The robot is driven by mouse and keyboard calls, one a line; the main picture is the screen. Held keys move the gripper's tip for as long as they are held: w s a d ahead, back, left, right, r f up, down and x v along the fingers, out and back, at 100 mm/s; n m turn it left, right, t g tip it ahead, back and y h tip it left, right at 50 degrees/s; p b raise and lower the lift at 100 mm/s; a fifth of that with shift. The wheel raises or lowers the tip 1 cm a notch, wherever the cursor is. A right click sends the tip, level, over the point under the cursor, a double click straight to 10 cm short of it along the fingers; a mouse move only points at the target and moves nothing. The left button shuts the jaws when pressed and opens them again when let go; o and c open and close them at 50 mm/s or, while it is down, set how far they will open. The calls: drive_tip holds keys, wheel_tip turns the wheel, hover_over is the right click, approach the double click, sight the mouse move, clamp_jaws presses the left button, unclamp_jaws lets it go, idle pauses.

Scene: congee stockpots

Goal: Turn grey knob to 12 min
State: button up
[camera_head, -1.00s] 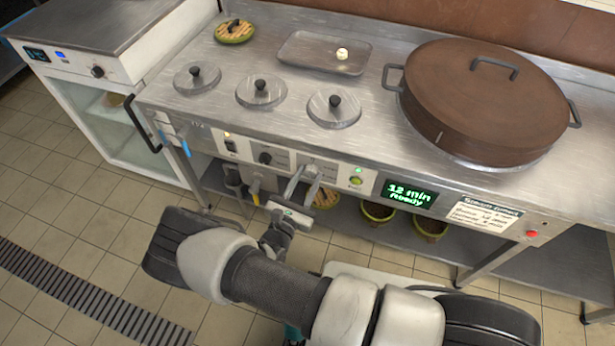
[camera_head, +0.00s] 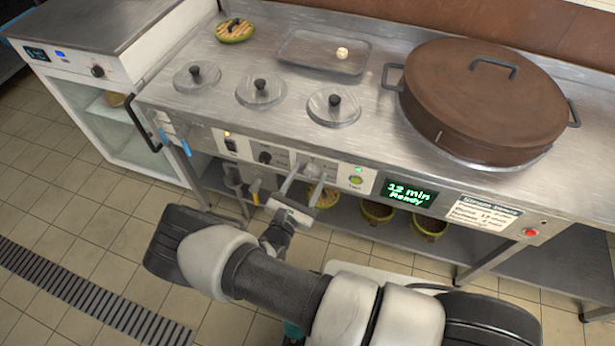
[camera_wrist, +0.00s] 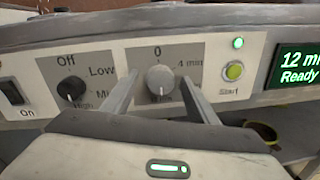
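The grey knob (camera_wrist: 160,79) sits on a dark dial plate with "0" above it and "4 min" to its right. A pale mark shows low on the knob, but I cannot read its setting surely. My gripper (camera_wrist: 158,88) is open, with one finger on each side of the knob and gaps between. In the head view, my gripper (camera_head: 308,176) is at the front panel and hides most of the knob. The display (camera_head: 409,193) reads "12 min Ready"; part of it also shows in the wrist view (camera_wrist: 298,66).
A black knob (camera_wrist: 71,88) marked Off, Low and High is left of the grey knob. A large lidded brown pot (camera_head: 480,110) stands on the counter. Several pots sit on the shelf below.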

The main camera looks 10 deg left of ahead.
drive_tip(key=shift+s, duration=0.1)
drive_tip(key=s+a+p, duration=0.1)
drive_tip(key=s+a, duration=0.1)
drive_tip(key=s, duration=1.5)
drive_tip(key=shift+a, duration=0.3)
